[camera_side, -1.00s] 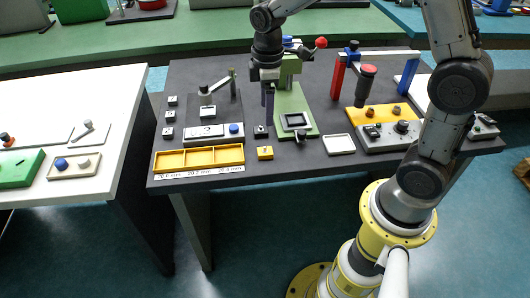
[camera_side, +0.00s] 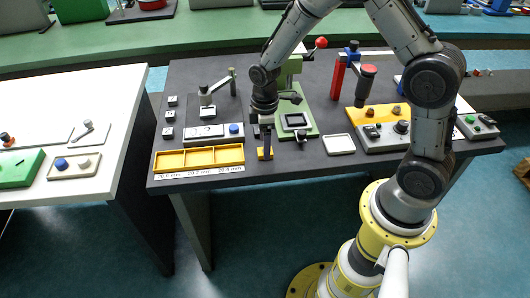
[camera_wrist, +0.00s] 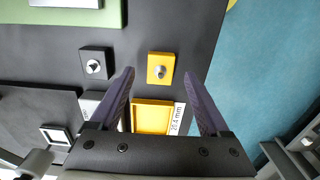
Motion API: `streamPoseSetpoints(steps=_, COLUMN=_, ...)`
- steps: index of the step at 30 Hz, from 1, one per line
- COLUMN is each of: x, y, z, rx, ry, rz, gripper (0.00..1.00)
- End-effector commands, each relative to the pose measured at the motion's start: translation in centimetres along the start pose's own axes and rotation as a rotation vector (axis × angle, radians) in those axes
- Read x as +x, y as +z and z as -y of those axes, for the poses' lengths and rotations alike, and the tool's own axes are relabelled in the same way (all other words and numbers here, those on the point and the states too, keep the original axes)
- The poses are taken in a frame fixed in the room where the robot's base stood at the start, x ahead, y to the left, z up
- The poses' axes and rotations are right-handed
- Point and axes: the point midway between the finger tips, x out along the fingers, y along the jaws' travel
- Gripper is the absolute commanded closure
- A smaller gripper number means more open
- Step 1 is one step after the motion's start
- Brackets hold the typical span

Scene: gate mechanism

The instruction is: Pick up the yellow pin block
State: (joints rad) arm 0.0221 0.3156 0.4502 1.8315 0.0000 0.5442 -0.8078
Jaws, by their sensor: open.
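The yellow pin block (camera_side: 261,154) sits on the dark table near its front edge, just right of the yellow three-compartment tray. In the side view my gripper (camera_side: 266,150) hangs upright right at it and hides part of it. In the wrist view the yellow pin block (camera_wrist: 161,68) shows whole, with a round metal pin on top. There my gripper (camera_wrist: 163,85) is open, its two dark fingers to either side of the line to the block. Nothing is between the fingers. I cannot tell the exact height of the fingertips over the block.
A dark block with a metal pin (camera_wrist: 95,64) stands beside the yellow one. The yellow tray (camera_side: 199,170) lies to the left. A green press stand (camera_side: 312,126) is behind, and a white square dish (camera_side: 339,144) is to the right. The table's front edge is close.

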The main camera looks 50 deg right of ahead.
Motion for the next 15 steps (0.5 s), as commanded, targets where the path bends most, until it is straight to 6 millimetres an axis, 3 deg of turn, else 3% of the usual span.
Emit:
streamPoseSetpoints(steps=4, x=1.34, y=0.05, z=0.06, rx=0.0, ry=-0.002, rz=0.001, gripper=0.2)
streamPoseSetpoints(steps=11, x=1.48, y=0.02, z=0.03, rx=0.0, ry=0.0, rz=0.0, gripper=0.2)
streamPoseSetpoints(steps=15, x=1.46, y=0.02, z=0.04, rx=0.0, ry=0.0, rz=0.0, gripper=0.42)
